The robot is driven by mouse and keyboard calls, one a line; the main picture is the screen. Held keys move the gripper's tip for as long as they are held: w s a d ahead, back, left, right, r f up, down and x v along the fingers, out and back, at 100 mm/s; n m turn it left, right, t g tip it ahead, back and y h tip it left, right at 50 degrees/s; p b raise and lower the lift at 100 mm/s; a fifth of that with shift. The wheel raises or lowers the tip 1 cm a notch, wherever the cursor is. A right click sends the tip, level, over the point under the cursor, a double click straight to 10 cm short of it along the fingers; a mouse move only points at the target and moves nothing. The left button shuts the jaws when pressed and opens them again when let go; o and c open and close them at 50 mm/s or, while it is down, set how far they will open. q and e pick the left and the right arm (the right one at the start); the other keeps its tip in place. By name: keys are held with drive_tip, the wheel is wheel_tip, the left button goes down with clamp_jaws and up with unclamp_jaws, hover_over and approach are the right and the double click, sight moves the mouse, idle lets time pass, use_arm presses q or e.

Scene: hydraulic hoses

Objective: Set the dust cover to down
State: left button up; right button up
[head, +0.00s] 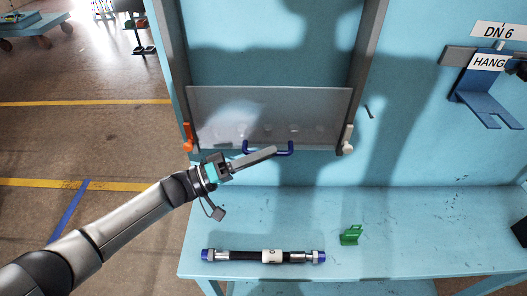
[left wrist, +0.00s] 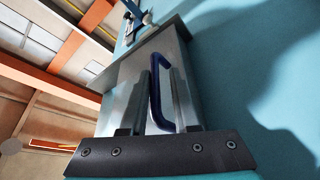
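The dust cover (head: 225,105) is a grey see-through panel between two upright grey rails of the blue stand. A blue U-shaped handle (head: 291,148) sits at its lower edge and also shows in the left wrist view (left wrist: 157,95). My left gripper (head: 272,152) reaches in from the left, its fingers in front of the handle. In the left wrist view its fingers (left wrist: 164,75) are apart, with the handle between them. I cannot tell whether they touch it. My right gripper is not in view.
An orange knob (head: 188,137) and a white knob (head: 347,138) flank the panel's lower corners. A black hose with blue end caps (head: 240,255) and a green block (head: 351,235) lie on the blue bench (head: 420,240). A blue hanger bracket (head: 480,95) is at upper right.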

use_arm(q)
drive_tip(key=shift+r, duration=0.1)
idle(0.3)
drive_tip(key=b+v, duration=0.2)
drive_tip(key=v, duration=1.3)
drive_tip(key=shift+a, duration=0.15)
